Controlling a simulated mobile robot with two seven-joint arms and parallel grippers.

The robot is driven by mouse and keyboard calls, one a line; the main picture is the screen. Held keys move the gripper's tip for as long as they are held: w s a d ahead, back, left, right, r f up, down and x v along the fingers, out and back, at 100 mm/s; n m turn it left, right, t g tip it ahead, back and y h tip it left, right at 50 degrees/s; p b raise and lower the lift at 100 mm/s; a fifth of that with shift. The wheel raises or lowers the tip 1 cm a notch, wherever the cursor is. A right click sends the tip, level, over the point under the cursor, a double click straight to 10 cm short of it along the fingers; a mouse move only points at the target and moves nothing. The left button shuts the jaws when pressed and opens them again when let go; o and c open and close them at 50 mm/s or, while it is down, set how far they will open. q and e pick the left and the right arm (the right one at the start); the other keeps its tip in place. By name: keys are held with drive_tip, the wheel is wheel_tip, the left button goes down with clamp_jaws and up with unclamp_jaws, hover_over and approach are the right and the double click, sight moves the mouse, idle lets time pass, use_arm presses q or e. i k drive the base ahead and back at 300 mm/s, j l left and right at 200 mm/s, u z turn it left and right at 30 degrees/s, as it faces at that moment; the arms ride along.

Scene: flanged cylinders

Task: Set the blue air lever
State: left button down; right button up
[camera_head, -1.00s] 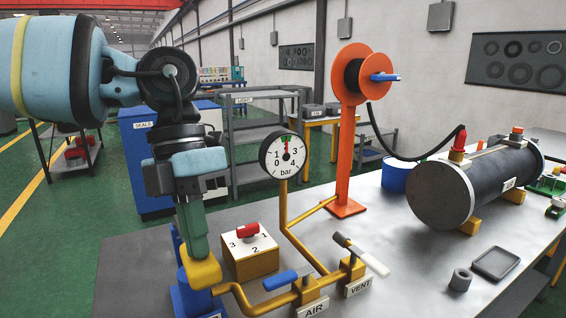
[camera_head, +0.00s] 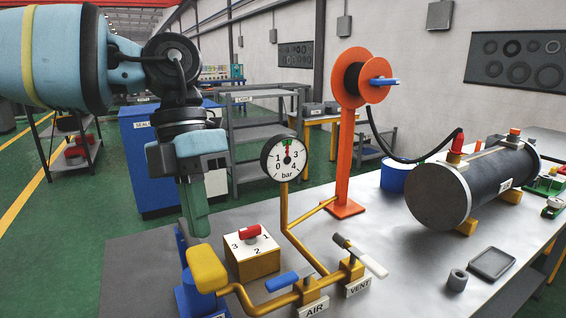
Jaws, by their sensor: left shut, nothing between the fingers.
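The blue air lever (camera_head: 282,281) sits on the yellow pipe (camera_head: 240,297) by the AIR label (camera_head: 314,307), its handle pointing left. My left gripper (camera_head: 196,231) is shut and empty, pointing down. In the picture it is just above a yellow-topped part (camera_head: 207,268) on a blue body (camera_head: 192,300), to the upper left of the lever and apart from it. The white-handled vent lever (camera_head: 372,262) is to the right, above the VENT label (camera_head: 358,287). The gauge (camera_head: 285,158) needle points up, near 2 to 3. My right gripper is not in view.
A yellow selector box (camera_head: 252,262) with a red knob stands behind the air lever. An orange hose reel (camera_head: 350,170) stands farther back. A dark flanged cylinder (camera_head: 465,188) lies at right.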

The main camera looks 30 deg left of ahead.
sight(281, 282)
drive_tip(key=k, duration=1)
